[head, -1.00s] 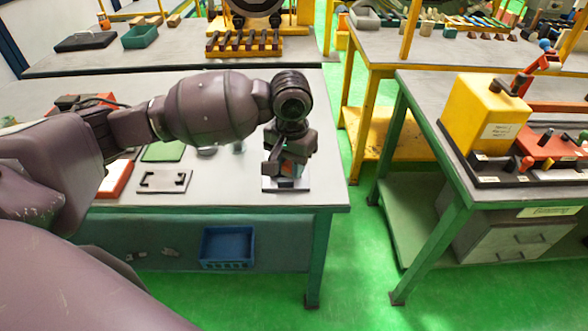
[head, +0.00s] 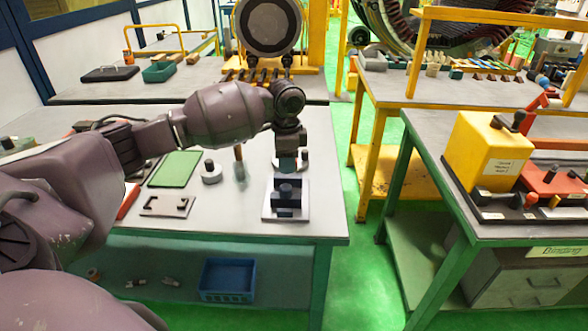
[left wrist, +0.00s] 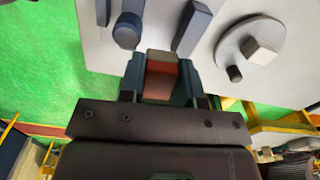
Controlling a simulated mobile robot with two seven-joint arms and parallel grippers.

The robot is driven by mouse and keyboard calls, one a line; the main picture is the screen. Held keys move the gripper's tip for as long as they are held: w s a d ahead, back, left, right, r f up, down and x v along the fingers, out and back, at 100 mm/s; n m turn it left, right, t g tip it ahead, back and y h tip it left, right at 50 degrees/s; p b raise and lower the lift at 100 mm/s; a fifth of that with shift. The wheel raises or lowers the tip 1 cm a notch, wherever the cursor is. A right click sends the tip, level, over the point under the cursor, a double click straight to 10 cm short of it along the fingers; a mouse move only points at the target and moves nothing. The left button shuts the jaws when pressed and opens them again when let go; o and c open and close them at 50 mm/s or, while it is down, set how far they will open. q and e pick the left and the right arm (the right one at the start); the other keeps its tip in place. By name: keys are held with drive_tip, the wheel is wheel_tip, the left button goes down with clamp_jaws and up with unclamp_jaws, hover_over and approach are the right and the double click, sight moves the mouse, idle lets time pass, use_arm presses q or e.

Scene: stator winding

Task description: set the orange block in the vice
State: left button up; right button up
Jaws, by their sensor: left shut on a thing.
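My left gripper (head: 289,160) is above and behind the dark vice in the head view. In the left wrist view (left wrist: 161,80) its two fingers are shut on the orange block (left wrist: 161,76). The block is hidden or too small to tell in the head view. The vice (head: 286,192) sits on a pale square plate near the table's right front corner. In the left wrist view, dark vice parts (left wrist: 127,31) lie beyond the fingertips on the pale surface. The block is apart from the vice in the head view. My right gripper is not in view.
A black-and-grey bracket plate (head: 167,206), a green mat (head: 176,169) and a round pale base with a dark knob (head: 211,173) lie left of the vice. A blue bin (head: 228,280) is on the lower shelf. A second table (head: 470,215) with a yellow box stands right.

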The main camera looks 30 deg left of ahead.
use_arm(q)
drive_tip(key=shift+w+a+m, duration=0.2)
drive_tip(key=shift+a+m, duration=0.3)
drive_tip(key=shift+m, duration=0.1)
drive_tip(key=shift+f+b, duration=0.7)
drive_tip(key=shift+f, duration=0.2)
drive_tip(key=shift+f+b, duration=0.55)
drive_tip(key=shift+f, duration=0.2)
drive_tip(key=shift+f+b, duration=0.3)
drive_tip(key=shift+f, duration=0.1)
drive_tip(key=shift+r, duration=0.1)
drive_tip(key=shift+r+p, duration=0.1)
drive_tip(key=shift+p, duration=0.2)
